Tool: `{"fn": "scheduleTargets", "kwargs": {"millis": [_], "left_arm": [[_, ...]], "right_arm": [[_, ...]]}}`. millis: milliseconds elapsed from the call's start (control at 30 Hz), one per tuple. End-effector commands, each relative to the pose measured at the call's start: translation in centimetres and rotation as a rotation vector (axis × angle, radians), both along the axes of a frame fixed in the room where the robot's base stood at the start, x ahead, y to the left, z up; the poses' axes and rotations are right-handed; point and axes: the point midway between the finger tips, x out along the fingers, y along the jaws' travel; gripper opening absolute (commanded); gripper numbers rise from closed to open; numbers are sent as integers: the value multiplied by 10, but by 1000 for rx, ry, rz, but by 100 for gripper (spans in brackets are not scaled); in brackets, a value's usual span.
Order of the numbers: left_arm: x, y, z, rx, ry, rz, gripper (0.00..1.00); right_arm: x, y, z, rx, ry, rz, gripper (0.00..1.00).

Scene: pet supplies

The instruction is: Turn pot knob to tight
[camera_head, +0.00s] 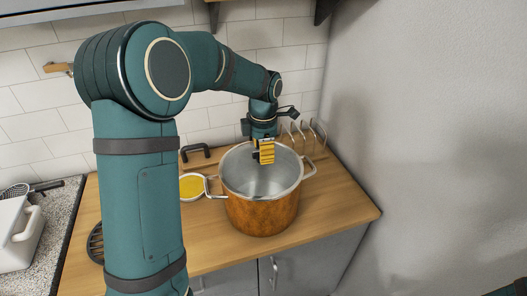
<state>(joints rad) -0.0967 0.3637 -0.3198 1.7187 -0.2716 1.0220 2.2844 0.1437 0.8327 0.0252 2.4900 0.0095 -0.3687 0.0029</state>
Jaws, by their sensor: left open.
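A pot (262,215) with a copper-brown body, a silver rim and two metal side handles stands upright on the wooden counter. Its top shows a grey, shiny round surface; I cannot tell whether this is a glass lid or the inside. No knob can be made out; the gripper covers part of the far side of the rim. My left gripper (264,152) is open, points down over the far part of the pot and shows yellow finger pads. I cannot tell whether it touches anything. My right gripper is not in view.
A bowl with yellow contents (192,186) sits left of the pot, near a black handle (195,152). A wire rack (305,133) stands behind right. A white container (18,235) is far left. The wooden counter (335,205) is clear right of the pot, up to the wall.

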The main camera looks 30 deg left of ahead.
Motion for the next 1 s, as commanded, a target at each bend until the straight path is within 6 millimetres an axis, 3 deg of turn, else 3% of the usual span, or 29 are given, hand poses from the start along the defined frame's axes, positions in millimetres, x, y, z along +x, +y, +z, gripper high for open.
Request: {"fn": "scheduleTargets", "kwargs": {"millis": [267, 367, 400, 433, 1000], "left_arm": [[0, 0, -1, 0, 0, 0, 45], [0, 0, -1, 0, 0, 0, 16], [0, 0, -1, 0, 0, 0, 2], [0, 0, -1, 0, 0, 0, 0], [-1, 0, -1, -1, 2, -67, 0]], "right_arm": [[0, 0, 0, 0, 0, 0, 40], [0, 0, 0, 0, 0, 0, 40], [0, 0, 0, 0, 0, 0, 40], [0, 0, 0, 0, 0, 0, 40], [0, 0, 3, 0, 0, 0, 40]]}}
